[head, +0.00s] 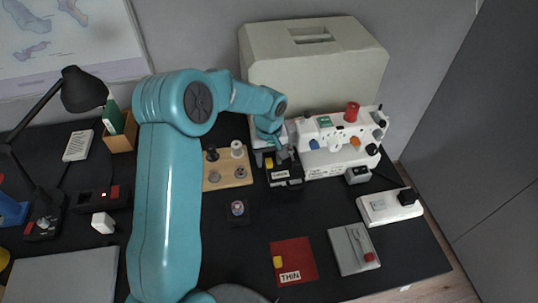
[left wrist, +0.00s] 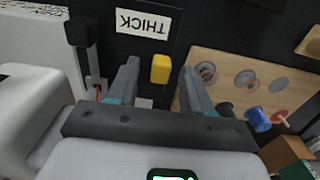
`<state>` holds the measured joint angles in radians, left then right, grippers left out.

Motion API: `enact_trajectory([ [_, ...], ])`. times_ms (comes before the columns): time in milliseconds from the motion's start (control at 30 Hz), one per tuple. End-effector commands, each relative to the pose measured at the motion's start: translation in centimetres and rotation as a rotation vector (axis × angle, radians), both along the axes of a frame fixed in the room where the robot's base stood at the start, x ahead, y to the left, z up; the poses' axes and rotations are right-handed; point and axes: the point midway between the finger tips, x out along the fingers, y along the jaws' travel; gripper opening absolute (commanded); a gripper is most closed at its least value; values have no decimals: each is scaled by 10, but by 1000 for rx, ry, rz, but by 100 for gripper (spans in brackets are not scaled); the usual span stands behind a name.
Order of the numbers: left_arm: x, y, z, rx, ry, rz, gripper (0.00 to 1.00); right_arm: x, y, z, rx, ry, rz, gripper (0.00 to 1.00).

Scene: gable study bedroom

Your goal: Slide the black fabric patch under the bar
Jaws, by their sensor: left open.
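The black fabric patch (head: 293,183) lies at the left end of the white sewing machine (head: 335,140). It bears a white THICK label and a yellow tab (head: 268,162). In the left wrist view the patch (left wrist: 121,48) lies ahead of my left gripper (left wrist: 160,70). The gripper is open, with one finger on each side of the yellow tab (left wrist: 161,68); contact cannot be told. A metal bar with a black block (left wrist: 80,32) stands left of the patch; whether this is the task's bar is unclear. In the head view my left gripper (head: 282,155) partly hides this area. My right gripper is not in view.
A wooden spool board (head: 228,182) stands just left of the patch. A red patch labelled THIN (head: 305,250) and a grey tray (head: 343,252) lie nearer the front. A white pedal-like box (head: 378,209) is at right. The dark table between them is mostly clear.

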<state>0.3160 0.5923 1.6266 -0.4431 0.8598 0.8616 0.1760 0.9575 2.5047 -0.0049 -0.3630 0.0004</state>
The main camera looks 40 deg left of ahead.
Motion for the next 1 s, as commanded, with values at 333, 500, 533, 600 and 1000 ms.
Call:
enact_trajectory([
  [333, 1, 0, 57, 2, -7, 0, 50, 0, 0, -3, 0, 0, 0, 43],
  [500, 1, 0, 103, 1, -6, -1, 50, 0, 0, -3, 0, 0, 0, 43],
  [533, 1, 0, 110, 1, -6, -1, 50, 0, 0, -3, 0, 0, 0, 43],
  [600, 1, 0, 126, 1, -6, 0, 50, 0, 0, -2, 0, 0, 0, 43],
  [1000, 0, 0, 164, -1, -1, 0, 50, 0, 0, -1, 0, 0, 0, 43],
])
